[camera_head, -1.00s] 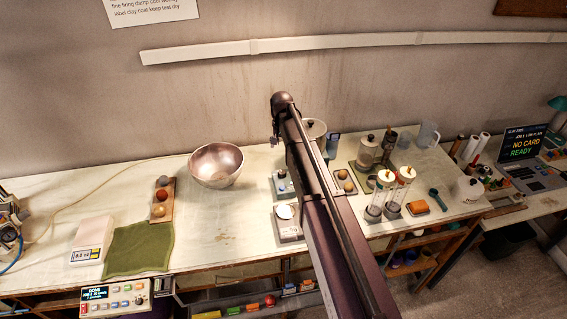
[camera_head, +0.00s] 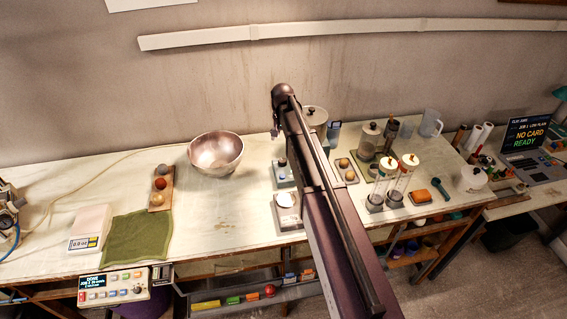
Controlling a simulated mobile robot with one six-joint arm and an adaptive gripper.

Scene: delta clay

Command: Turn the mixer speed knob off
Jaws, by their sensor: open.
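My dark arm (camera_head: 325,200) crosses the middle of the picture, with its rounded joint (camera_head: 283,91) in front of the back wall. My gripper is not visible. A small pale unit (camera_head: 284,174) with a bluish round part on its front stands on the table, partly hidden behind my arm. A grey lidded pot (camera_head: 314,118) shows just right of the arm, also partly hidden. I cannot tell which of these belongs to the mixer, and I cannot make out the speed knob or its setting.
A metal bowl (camera_head: 216,150) stands left of my arm, with a green cloth (camera_head: 138,240) and a scale (camera_head: 91,229) further left. A control panel (camera_head: 114,291) is at the front edge. Clear cylinders (camera_head: 380,185) and jars crowd the right. The table (camera_head: 228,217) is clear in front of the bowl.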

